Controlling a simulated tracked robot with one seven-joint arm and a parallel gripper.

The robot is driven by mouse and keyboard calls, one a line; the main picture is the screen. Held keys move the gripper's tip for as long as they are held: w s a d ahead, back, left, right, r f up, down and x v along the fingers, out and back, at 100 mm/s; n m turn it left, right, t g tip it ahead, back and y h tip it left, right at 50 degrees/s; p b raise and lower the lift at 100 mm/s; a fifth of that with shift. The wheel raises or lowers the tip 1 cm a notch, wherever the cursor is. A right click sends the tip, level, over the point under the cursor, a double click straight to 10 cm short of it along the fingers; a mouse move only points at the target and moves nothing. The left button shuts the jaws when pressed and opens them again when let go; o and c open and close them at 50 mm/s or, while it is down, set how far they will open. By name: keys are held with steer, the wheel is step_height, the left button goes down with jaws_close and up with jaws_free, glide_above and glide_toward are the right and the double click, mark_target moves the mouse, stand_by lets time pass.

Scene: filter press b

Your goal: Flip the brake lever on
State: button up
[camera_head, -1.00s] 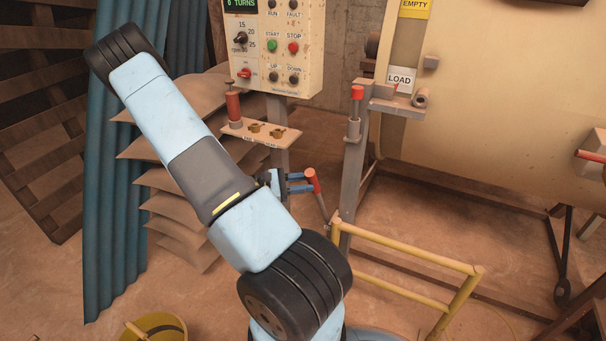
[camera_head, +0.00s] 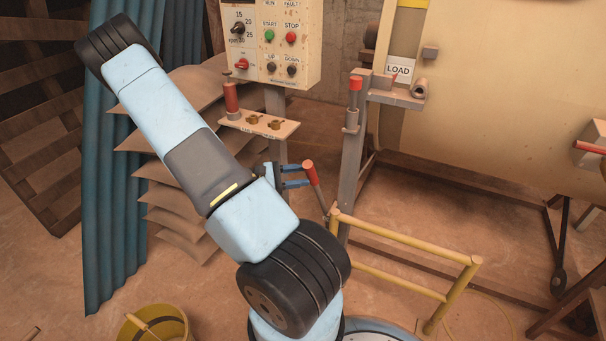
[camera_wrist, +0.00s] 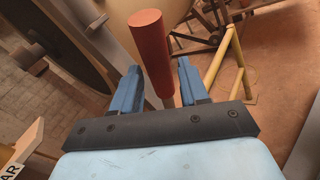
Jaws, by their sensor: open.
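A lever with a red cylindrical grip (camera_head: 309,171) on a grey rod stands tilted at the foot of the grey post, its top leaning left. It is the one at my gripper, and I take it as the brake lever; no label on it shows. My gripper (camera_head: 297,176) is open, its blue fingers reaching to the lever from the left. In the wrist view the red grip (camera_wrist: 151,45) rises between the two blue fingers (camera_wrist: 160,74), with gaps on both sides. The lever's lower end is hidden there.
A second red-topped handle (camera_head: 355,84) stands on the grey post, near the drum (camera_head: 490,100) with a LOAD sign. A control box (camera_head: 272,45) and a small shelf (camera_head: 262,126) are above my gripper. A yellow rail (camera_head: 405,242) is at right, a yellow bucket (camera_head: 172,318) low at left.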

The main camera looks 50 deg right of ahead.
steer(key=v, duration=1.3)
steer(key=s+a+r+m+t+y, duration=0.2)
steer(key=s+a+r+t+y, duration=0.2)
steer(key=a+r, duration=0.3)
steer(key=s+a+r+m+t+y, duration=0.2)
steer(key=s+a+r+t+y, duration=0.3)
steer(key=r, duration=0.9)
steer(key=s+a+r+m+t+y, duration=0.1)
steer(key=s+a+r+t+y, duration=0.3)
steer(key=a+r+t, duration=0.4)
step_height(320, 180, up, 4)
steer(key=a+y, duration=0.1)
steer(key=a, duration=0.1)
steer(key=shift+s+a+m, duration=0.3)
steer(key=shift+s+m, duration=0.1)
steer(key=shift+d+f, duration=0.1)
